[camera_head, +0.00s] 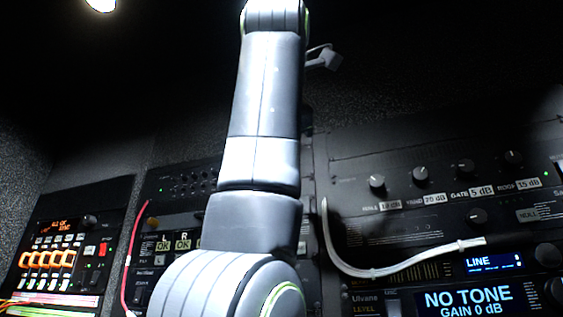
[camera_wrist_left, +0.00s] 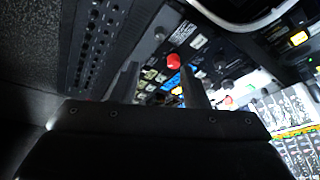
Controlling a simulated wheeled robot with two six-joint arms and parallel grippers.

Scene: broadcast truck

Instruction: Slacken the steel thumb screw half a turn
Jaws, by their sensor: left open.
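I cannot pick out the steel thumb screw in either view; it may be hidden or too small to tell. My left gripper (camera_wrist_left: 158,80) shows in the left wrist view with its two dark fingers apart and nothing seen between them. Beyond the fingertips lies a dark equipment panel with a red knob (camera_wrist_left: 172,61). In the head view one of my arms rises through the middle and hides part of the rack. No gripper shows clearly there. My right gripper is not in view.
The rack holds an audio unit with a NO TONE display (camera_head: 468,300), small knobs (camera_head: 420,173) and a loose white cable (camera_head: 385,271). A red cable (camera_head: 131,250) hangs left of my arm. An orange-lit panel (camera_head: 48,259) stands far left. The upper area is dark.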

